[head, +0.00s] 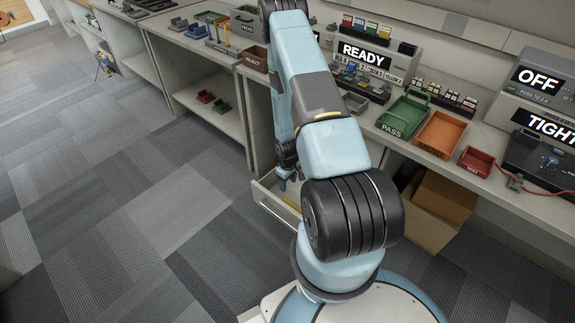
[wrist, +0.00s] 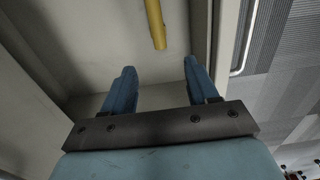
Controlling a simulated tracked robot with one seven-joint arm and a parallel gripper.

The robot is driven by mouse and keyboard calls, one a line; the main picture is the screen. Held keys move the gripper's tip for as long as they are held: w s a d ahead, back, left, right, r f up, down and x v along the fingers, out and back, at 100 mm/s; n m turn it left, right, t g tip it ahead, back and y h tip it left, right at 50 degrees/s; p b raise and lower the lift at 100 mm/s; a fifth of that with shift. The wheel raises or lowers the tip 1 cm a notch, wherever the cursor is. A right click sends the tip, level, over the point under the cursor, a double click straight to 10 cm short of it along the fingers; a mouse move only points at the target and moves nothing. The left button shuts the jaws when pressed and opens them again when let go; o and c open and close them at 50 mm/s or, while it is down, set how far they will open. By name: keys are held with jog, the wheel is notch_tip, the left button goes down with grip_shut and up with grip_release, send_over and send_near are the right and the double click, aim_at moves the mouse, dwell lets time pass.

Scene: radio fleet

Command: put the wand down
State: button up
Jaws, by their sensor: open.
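In the wrist view a yellow rod (wrist: 155,24), which looks like the wand, lies on the pale floor of an open drawer. Its near end shows just beyond my fingertips and its far end is cut off by the top of the picture. My gripper (wrist: 160,76) is open with its two blue fingers apart, and nothing is between them. In the head view my gripper (head: 287,180) is small and partly hidden by my arm, over the open drawer (head: 270,208) below the counter. A bit of yellow (head: 292,204) shows inside that drawer.
The drawer's front wall and a handle (wrist: 246,40) are close to my right finger in the wrist view. The counter above holds a green PASS tray (head: 402,117), an orange tray (head: 440,134) and a red tray (head: 476,161). A cardboard box (head: 440,205) stands under the counter. The carpet is clear at left.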

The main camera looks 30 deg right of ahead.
jog(key=w+a+r+m+t+h, duration=0.1)
jog(key=w+r, duration=0.3)
jog(key=r, duration=1.1)
jog(key=w+a+r+t, duration=0.1)
jog(key=w+r, duration=0.2)
jog(key=r, duration=1.2)
jog(key=s+a+r+m+t, duration=0.1)
jog(key=s+a+r, duration=0.15)
jog(key=r, duration=0.75)
jog(key=s+a+r+m, duration=0.1)
jog(key=s+a+r, duration=0.15)
jog(key=r, duration=0.75)
jog(key=s+a+r+t, duration=0.1)
jog(key=s+a+r, duration=0.2)
jog(key=s+r, duration=0.5)
jog(key=s+a+r+m+t+y, duration=0.1)
jog(key=s+a+r, duration=0.3)
jog(key=s+r, duration=0.5)
jog(key=s, duration=0.7)
jog(key=shift+r+t, duration=0.3)
jog(key=shift+s, duration=0.1)
